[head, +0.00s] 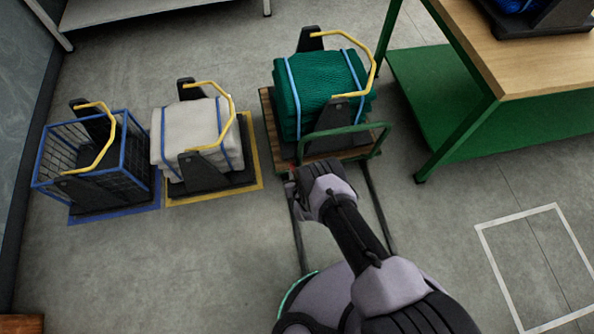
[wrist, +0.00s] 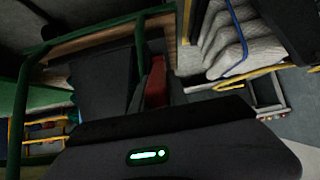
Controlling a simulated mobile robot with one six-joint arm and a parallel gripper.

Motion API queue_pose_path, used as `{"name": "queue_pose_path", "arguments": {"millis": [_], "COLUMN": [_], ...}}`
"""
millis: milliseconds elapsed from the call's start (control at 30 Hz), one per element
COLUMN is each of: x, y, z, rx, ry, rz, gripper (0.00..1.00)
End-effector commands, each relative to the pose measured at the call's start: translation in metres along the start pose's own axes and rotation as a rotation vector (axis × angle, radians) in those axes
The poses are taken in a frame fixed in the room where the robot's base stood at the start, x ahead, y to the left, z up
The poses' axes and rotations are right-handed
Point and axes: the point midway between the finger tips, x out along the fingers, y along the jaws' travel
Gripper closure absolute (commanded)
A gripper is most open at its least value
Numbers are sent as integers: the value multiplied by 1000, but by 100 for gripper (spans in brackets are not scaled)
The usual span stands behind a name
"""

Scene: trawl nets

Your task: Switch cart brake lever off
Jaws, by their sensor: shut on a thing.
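The cart (head: 266,118) has a wooden deck and a green tube handle (head: 385,136), and it carries a folded green net. My gripper (head: 292,178) is at the deck's near left corner, below the handle. In the wrist view, the red brake lever (wrist: 157,82) stands between the dark fingers of my gripper (wrist: 154,68), which is shut on it. In the head view only a small trace of red shows by my gripper. The lever's lower part is hidden behind my gripper. The handle also shows at the left in the wrist view (wrist: 85,32).
A white net bundle (head: 185,140) on a yellow floor mark and a blue wire basket (head: 62,165) stand left of the cart. A green-legged workbench (head: 520,60) is on the right. A white floor outline (head: 510,300) is empty. Two dark rails lead from the cart towards me.

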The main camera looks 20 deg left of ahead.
Motion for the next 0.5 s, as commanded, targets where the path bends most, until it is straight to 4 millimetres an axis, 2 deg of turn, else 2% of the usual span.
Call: {"name": "queue_pose_path", "arguments": {"millis": [233, 267, 367, 500], "x": [1, 1, 1, 1], "y": [0, 0, 0, 0], "z": [-2, -2, -2, -2], "rx": [0, -1, -1, -1], "ry": [2, 3, 3, 2], "rz": [0, 0, 0, 0], "gripper": [100, 78, 59, 58]}}
